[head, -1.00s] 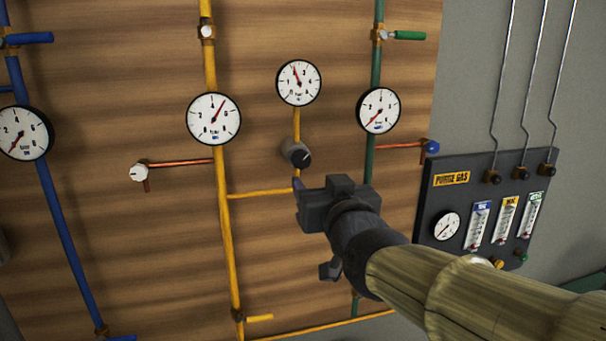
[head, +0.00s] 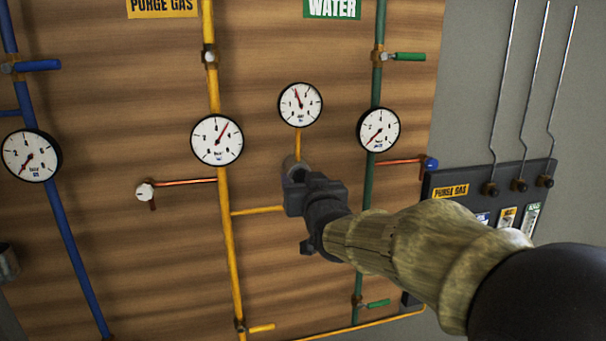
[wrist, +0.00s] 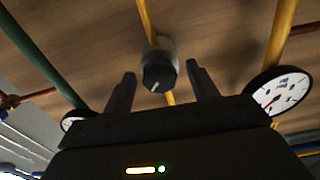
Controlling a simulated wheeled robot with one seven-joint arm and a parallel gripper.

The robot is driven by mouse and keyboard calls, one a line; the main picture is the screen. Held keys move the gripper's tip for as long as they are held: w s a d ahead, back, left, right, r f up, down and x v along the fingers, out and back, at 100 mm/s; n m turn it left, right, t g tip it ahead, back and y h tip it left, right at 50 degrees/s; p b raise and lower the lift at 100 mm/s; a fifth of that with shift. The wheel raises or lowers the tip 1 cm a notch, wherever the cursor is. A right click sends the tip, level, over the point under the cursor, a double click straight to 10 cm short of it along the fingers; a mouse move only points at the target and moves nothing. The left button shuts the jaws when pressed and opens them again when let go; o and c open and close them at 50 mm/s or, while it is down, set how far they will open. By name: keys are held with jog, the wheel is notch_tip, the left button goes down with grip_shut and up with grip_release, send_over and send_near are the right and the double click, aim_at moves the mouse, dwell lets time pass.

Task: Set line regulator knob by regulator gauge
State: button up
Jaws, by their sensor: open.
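The regulator knob (wrist: 158,78) is dark with a pale pointer line, on a grey body on the yellow branch pipe. In the wrist view it sits centred between and beyond my two spread fingers. My gripper (wrist: 160,92) is open and empty, facing the knob; no contact shows. In the head view my gripper (head: 297,180) covers the knob, and only part of the grey regulator body (head: 291,165) shows. The regulator gauge (head: 300,104) is a white dial with a red needle pointing up and slightly left, directly above the regulator.
A larger gauge (head: 217,139) on the yellow pipe is to the left, and another gauge (head: 378,130) on the green pipe is to the right. A white knob (head: 145,192) and a blue knob (head: 431,163) end copper branches. The dark purge gas panel (head: 513,176) stands at right.

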jog(key=shift+w, duration=0.15)
jog(key=c, duration=1)
jog(key=shift+f+m+b, duration=0.15)
jog(key=shift+m+b, duration=0.15)
jog(key=shift+b, duration=0.5)
jog(key=shift+m+b, duration=3.8)
jog(key=shift+b, duration=1.35)
